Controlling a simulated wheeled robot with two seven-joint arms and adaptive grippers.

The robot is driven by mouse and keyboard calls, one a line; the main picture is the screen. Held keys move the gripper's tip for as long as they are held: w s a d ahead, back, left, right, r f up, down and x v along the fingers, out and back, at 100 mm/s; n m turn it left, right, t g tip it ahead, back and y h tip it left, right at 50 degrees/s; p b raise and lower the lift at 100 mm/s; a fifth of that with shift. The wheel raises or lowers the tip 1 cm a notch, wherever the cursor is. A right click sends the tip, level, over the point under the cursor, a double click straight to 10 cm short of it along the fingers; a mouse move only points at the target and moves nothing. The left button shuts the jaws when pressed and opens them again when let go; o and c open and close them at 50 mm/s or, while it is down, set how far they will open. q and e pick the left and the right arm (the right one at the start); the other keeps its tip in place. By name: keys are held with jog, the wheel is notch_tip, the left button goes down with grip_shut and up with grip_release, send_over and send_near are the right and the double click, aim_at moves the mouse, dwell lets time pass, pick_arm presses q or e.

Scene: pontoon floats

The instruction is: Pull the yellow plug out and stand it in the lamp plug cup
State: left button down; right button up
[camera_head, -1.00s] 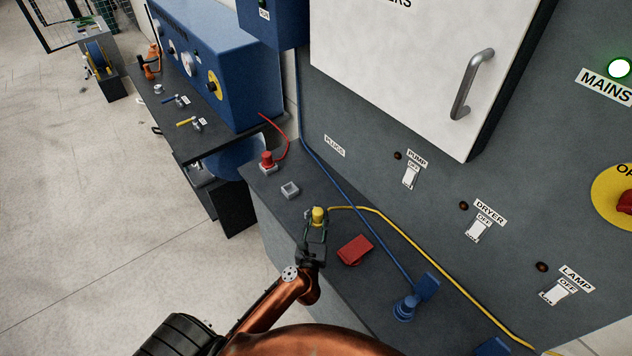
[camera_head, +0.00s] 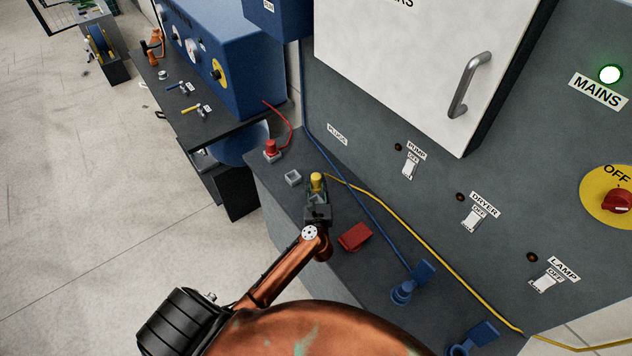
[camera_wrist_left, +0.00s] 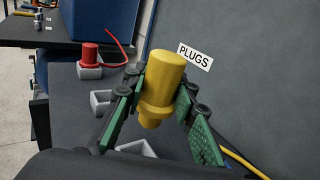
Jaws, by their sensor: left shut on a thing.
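My left gripper (camera_head: 317,191) is shut on the yellow plug (camera_head: 317,180). In the left wrist view, the green finger pads (camera_wrist_left: 155,100) sit on either side of the yellow plug (camera_wrist_left: 163,80), which is nearly upright. Its narrow lower end shows clear below the fingers. A grey cup (camera_wrist_left: 137,148) is partly visible just below it, partly hidden by my gripper. Another grey cup (camera_head: 293,178) is empty, to the left of the plug. No lamp label shows on any cup. My right gripper is not in view.
A red plug (camera_head: 271,149) stands in a grey cup at the bench's far end. A red block (camera_head: 355,237) and a blue plug fitting (camera_head: 402,292) lie to the right. A yellow cable (camera_head: 430,246) runs along the panel. The LAMP switch (camera_head: 545,281) is on the wall.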

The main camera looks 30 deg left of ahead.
aim_at(316, 191)
pick_arm(q)
notch_tip(316, 191, down, 5)
jog(key=b, duration=0.3)
jog(key=shift+b, duration=0.3)
jog(key=shift+f, duration=0.2)
dwell(1.0)
dwell(0.5)
dwell(0.4)
jog(key=shift+f+b, duration=0.4)
jog(key=shift+f, duration=0.25)
jog(key=shift+f+b, duration=0.4)
jog(key=shift+f, duration=0.1)
